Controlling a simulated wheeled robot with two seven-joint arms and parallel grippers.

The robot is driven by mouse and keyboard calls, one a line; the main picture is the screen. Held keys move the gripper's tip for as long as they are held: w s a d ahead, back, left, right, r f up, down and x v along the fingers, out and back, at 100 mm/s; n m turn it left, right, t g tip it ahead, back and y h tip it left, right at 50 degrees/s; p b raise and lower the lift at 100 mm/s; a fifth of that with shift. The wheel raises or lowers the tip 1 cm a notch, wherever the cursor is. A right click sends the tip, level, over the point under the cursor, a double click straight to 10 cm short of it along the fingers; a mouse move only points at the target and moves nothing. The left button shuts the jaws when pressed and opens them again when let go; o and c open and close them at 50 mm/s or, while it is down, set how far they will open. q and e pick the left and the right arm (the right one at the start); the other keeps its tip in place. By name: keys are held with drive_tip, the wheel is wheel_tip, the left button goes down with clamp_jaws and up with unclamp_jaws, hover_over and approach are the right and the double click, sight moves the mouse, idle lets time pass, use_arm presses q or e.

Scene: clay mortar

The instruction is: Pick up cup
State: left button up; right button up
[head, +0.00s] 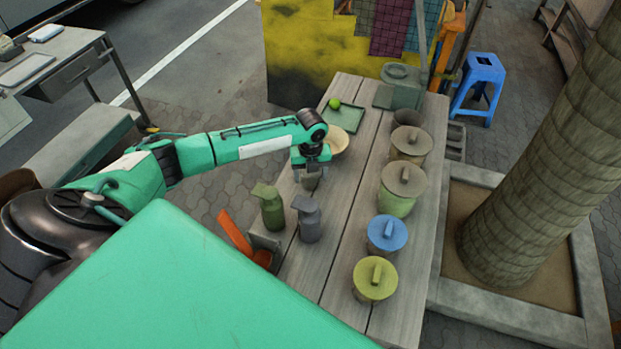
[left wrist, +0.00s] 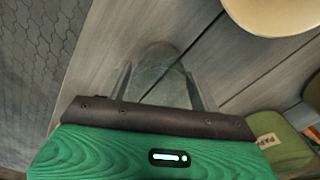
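A small grey cup (head: 311,181) stands on the wooden table (head: 338,262), near its left edge. My left gripper (head: 311,168) points down over the cup, and its upper part is partly hidden by the gripper. In the left wrist view the grey cup (left wrist: 158,72) shows between the two spread fingers of the left gripper (left wrist: 158,80). The fingers are open, one on each side of the cup, and whether they touch it is hard to tell. My right gripper is not in view.
A cream bowl (head: 337,138) is just behind the gripper; a green tray (head: 350,119) lies beyond it. Several lidded pots, including a blue one (head: 387,235), line the table's right side.

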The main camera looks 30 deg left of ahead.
use_arm(q)
drive_tip(key=c, duration=0.6)
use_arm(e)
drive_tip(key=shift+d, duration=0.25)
use_arm(q)
drive_tip(key=shift+r, duration=0.1)
